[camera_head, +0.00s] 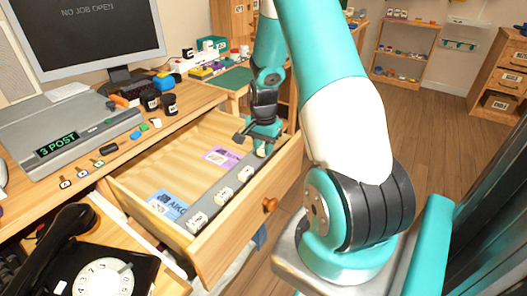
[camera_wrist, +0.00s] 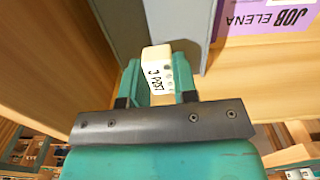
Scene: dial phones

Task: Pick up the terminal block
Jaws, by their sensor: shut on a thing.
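My gripper (camera_head: 262,142) is over the right end of the open drawer (camera_head: 148,172). Its teal fingers (camera_wrist: 158,82) are shut on a cream terminal block (camera_wrist: 156,56) with black lettering. This block also shows small under the fingers in the head view (camera_head: 261,151). I cannot tell whether it touches the grey strip below.
A purple card (camera_head: 222,157) and a blue card (camera_head: 168,204) lie in the drawer. A black dial phone (camera_head: 90,262) is at lower left. A grey device (camera_head: 75,130) and monitor (camera_head: 85,35) stand on the desk.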

